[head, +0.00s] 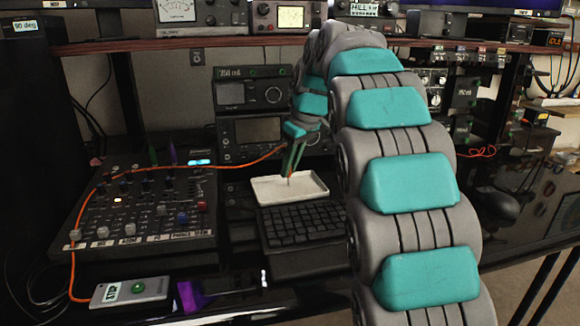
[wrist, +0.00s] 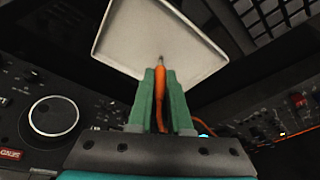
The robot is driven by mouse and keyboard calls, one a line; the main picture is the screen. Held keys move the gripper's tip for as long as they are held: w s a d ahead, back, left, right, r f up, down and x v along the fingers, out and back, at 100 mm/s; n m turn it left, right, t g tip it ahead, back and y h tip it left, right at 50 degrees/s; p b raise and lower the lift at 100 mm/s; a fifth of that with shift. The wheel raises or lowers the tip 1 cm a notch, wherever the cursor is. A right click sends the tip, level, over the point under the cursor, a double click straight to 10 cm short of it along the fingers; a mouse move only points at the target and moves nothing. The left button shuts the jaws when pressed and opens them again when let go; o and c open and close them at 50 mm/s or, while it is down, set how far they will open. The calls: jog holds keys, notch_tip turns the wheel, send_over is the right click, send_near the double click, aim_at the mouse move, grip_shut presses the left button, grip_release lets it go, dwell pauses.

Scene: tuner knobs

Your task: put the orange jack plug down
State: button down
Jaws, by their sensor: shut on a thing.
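The orange jack plug (wrist: 161,76) is between the green fingers of my gripper (wrist: 160,78) in the wrist view, its metal tip pointing away from the gripper over a white tray (wrist: 125,25). In the head view my gripper (head: 294,168) points down over the white tray (head: 262,190), which lies just behind the keyboard. The fingers are shut on the plug. I cannot tell whether the plug's tip touches the tray floor. The orange cable (head: 250,162) runs from the plug left across the mixer and down to a small box. The tray looks otherwise empty.
A black keyboard (head: 300,222) lies in front of the tray. Stacked radio units (head: 255,135) stand behind the tray. A mouse (head: 494,204) is at the right.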

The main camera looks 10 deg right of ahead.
jog(key=shift+f, duration=0.2)
jog(key=shift+f, duration=0.15)
jog(key=c, duration=0.8)
grip_release()
jog(key=shift+c, duration=0.2)
